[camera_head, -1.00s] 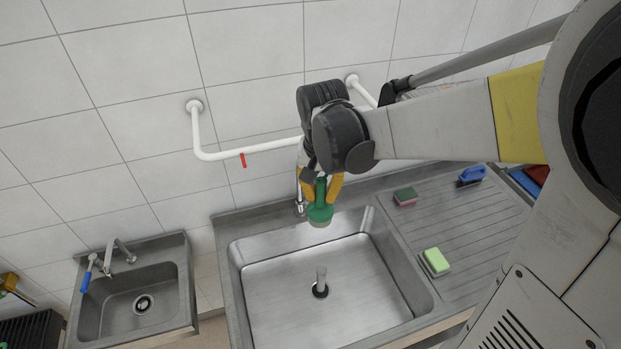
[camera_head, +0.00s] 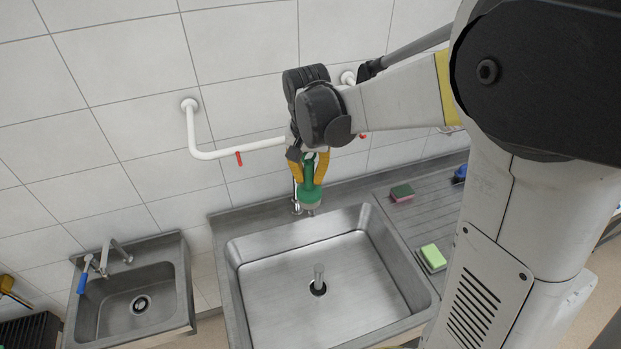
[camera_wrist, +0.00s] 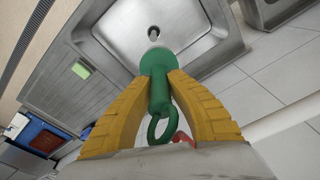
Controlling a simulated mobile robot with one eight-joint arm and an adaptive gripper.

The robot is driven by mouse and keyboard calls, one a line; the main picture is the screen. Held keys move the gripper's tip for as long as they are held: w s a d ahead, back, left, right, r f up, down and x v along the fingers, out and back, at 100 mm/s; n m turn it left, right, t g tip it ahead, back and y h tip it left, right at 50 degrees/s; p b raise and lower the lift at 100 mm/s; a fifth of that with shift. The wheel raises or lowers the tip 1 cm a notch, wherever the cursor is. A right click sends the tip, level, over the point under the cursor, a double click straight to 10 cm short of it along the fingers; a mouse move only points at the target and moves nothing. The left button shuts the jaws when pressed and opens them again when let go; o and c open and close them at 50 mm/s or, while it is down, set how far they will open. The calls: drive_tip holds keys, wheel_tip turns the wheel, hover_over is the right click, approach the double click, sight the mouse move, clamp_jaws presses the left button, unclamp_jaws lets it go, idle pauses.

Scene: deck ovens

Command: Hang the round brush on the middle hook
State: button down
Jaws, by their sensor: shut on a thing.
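My gripper (camera_head: 308,169) has yellow fingers and is shut on the round brush (camera_head: 309,195), which is green with a round head pointing down. The brush is held above the back edge of the large sink. In the wrist view the brush (camera_wrist: 158,92) sits between both fingers (camera_wrist: 158,78), and its loop end is near the palm. A white rail (camera_head: 190,125) on the wall carries a red hook (camera_head: 239,158) left of my gripper. Another bit of red (camera_head: 363,135) shows right of my wrist. The rail's middle is hidden behind my wrist, so I cannot clearly see a middle hook there.
The large steel sink (camera_head: 262,305) is below, with a standing pipe (camera_head: 318,279) in it. A red-green sponge (camera_head: 402,192), a light green sponge (camera_head: 433,257) and a blue brush (camera_head: 460,174) lie on the drainer. A small sink (camera_head: 95,318) stands at left.

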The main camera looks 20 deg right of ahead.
drive_tip(key=shift+w+f, duration=0.1)
drive_tip(key=shift+w, duration=1.65)
drive_tip(key=shift+w+f+b, duration=0.6)
drive_tip(key=shift+w+b, duration=0.1)
drive_tip(key=shift+b, duration=0.05)
drive_tip(key=c, duration=1.3)
unclamp_jaws()
drive_tip(key=shift+r, duration=0.1)
